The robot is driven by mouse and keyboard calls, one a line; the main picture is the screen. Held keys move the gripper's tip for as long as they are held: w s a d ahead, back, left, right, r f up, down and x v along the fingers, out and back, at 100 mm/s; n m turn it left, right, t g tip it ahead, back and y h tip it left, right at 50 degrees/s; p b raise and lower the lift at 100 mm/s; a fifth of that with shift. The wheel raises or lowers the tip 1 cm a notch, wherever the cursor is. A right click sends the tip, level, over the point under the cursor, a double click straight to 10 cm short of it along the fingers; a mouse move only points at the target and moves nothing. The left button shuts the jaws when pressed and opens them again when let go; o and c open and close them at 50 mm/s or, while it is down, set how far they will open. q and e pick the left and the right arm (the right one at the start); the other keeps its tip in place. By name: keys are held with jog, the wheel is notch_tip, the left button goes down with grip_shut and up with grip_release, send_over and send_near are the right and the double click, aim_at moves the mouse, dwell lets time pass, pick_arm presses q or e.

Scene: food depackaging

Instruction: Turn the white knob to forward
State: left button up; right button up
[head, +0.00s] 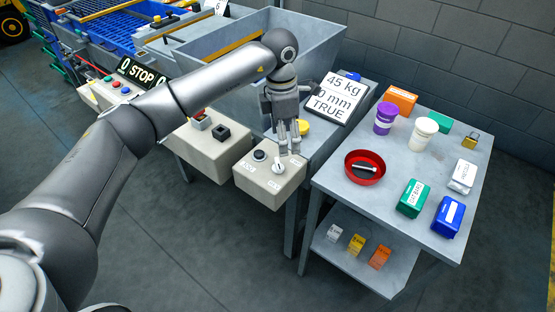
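The white knob (279,167) sits on top of a beige control box (269,187), right of a black round knob (259,155). Small dark lettering is on the box's front face, too small to read surely. My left gripper (289,150) points down just above and slightly right of the white knob. Its fingers look slightly apart, with nothing seen between them. I cannot tell whether a fingertip touches the knob. The knob's exact pointing direction is too small to tell. My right gripper is not in view.
A yellow button (302,128) is behind my gripper. A second beige box (207,150) with a black switch stands left. A display (340,98) reads "45 kg". The grey table (335,183) at right holds a red bowl (353,178), tubs and several small boxes. A metal hopper (318,43) stands behind.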

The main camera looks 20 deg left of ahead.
aim_at(278, 163)
pick_arm(q)
jog(key=shift+y, duration=0.4)
jog(key=f+p, duration=0.1)
jog(key=f, duration=0.2)
jog(key=a+f, duration=0.1)
jog(key=f, duration=0.2)
jog(key=a+f+p, duration=0.1)
jog(key=f, duration=0.3)
jog(key=shift+w+p, duration=0.1)
jog(key=shift+p, duration=0.2)
jog(key=c, duration=1)
